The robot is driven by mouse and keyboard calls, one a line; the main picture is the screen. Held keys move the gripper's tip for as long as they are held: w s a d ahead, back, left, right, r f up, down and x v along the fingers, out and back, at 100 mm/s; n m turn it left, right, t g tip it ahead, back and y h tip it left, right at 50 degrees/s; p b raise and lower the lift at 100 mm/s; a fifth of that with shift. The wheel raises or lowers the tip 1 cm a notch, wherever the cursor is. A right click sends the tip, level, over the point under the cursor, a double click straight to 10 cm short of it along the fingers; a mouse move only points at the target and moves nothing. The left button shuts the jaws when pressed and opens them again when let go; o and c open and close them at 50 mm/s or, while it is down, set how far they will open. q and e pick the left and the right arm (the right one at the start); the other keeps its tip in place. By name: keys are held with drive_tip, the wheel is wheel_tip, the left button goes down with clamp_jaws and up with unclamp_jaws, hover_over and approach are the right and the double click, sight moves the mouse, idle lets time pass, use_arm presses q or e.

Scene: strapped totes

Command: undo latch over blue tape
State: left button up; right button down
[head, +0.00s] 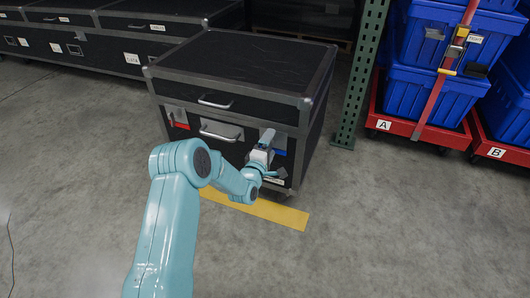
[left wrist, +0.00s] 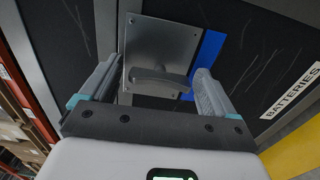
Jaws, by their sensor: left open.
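A black case (head: 240,65) with grey metal edges stands on the floor. In the left wrist view, a latch with a dark lever (left wrist: 158,80) sits on a grey metal plate (left wrist: 160,42). Blue tape (left wrist: 207,52) is beside the plate; it also shows in the head view (head: 280,152). My left gripper (head: 267,138) is at the front of the case by the blue tape and hides the latch there. In the left wrist view my left gripper (left wrist: 157,82) is open, one finger on each side of the lever. I cannot tell whether it touches. My right gripper is not in view.
Red tape (head: 180,123) marks the case's left latch; a handle (head: 220,131) is between. A BATTERIES label (left wrist: 293,90) is near the blue tape. Yellow tape (head: 280,213) lies on the floor. A green post (head: 360,75) and blue totes (head: 412,95) stand right.

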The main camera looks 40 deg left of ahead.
use_arm(q)
drive_tip(key=p+v, duration=0.5)
drive_tip(key=v, duration=1.1)
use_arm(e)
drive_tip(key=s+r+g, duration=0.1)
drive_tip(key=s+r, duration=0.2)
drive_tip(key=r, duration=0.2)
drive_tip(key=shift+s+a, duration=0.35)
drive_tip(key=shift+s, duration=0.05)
use_arm(q)
drive_tip(key=shift+d, duration=0.1)
drive_tip(key=shift+r, duration=0.15)
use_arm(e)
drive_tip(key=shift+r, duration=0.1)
